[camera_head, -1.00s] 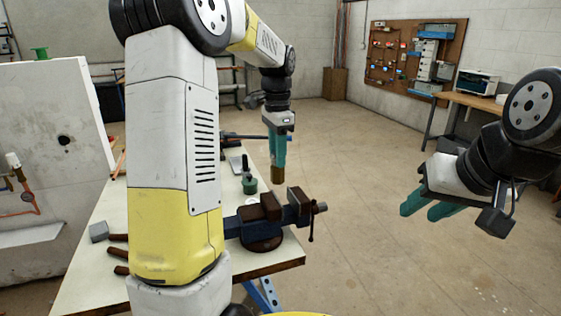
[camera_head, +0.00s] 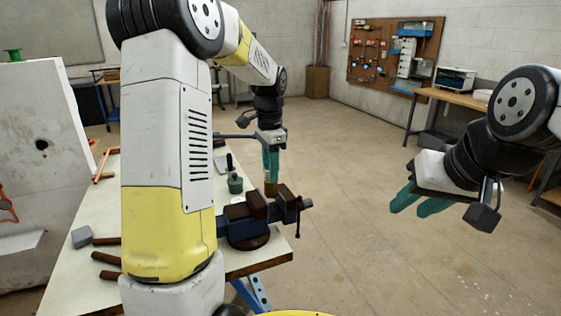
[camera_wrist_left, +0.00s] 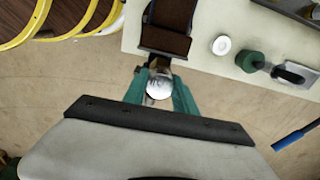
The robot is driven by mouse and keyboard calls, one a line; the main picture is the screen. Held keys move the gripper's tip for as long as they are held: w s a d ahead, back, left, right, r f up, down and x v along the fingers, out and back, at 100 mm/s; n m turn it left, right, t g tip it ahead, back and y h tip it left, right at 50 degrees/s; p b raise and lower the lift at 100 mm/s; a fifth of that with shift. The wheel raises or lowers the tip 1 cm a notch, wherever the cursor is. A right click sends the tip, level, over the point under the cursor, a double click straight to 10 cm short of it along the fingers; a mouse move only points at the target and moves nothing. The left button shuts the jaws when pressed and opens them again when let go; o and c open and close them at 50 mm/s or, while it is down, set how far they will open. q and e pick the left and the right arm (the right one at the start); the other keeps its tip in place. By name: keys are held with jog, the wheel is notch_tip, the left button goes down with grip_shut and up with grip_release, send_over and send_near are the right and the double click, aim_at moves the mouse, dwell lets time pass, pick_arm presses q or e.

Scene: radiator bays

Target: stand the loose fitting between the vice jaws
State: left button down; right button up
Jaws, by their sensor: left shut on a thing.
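The loose fitting (camera_head: 271,189) is a short brass-coloured cylinder, held upright between the teal fingers of my left gripper (camera_head: 271,176). The wrist view shows its round, shiny end (camera_wrist_left: 158,86) between the fingertips (camera_wrist_left: 160,92). The blue vice (camera_head: 247,233) with dark brown jaws (camera_head: 256,203) stands on the near right corner of the bench. The fitting is close to the jaws, its lower end partly hidden behind them in the head view. In the wrist view a brown vice part (camera_wrist_left: 165,42) lies just beyond it. My right gripper (camera_head: 416,205) is open and empty, off to the right.
The pale bench (camera_head: 165,225) carries a green round item (camera_head: 235,184), a grey block (camera_head: 82,237) and brown-handled tools (camera_head: 106,258). A white disc (camera_wrist_left: 221,45) lies beside the vice. A white wall panel (camera_head: 40,150) stands left. The floor right of the bench is clear.

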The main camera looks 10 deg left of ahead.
pick_arm(q)
jog(key=shift+f, duration=2)
jog(key=c, duration=0.9)
grip_release()
